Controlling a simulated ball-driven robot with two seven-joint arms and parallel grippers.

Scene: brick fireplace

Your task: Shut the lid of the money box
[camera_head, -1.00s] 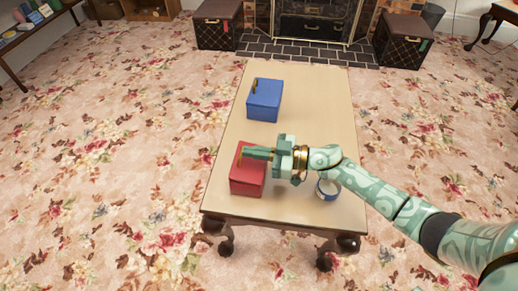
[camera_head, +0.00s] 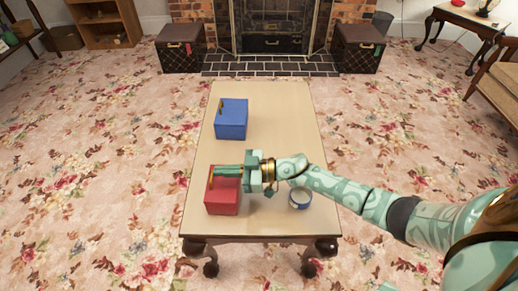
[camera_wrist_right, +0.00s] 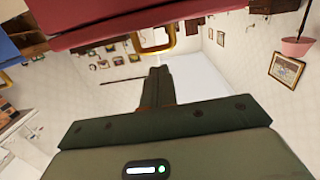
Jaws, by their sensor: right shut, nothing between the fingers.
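A red box (camera_head: 222,199) stands on the near left part of the low table. A blue box (camera_head: 231,121) stands farther back. Both have a gold-coloured part on top, and I cannot tell which one is the money box. My right gripper (camera_head: 216,171) is shut and empty, with its fingers lying across the far top of the red box. They hide part of its top, so I cannot tell whether its lid is fully down or whether they touch. In the right wrist view a red panel (camera_wrist_right: 150,22) and a gold ring (camera_wrist_right: 156,42) show beyond the fingertips. My left gripper is not in view.
A round blue-and-white object (camera_head: 300,199) stands under my right forearm on the wooden table (camera_head: 275,130). The table is clear to the right of the blue box. Two dark trunks (camera_head: 358,48) flank the fireplace beyond the table.

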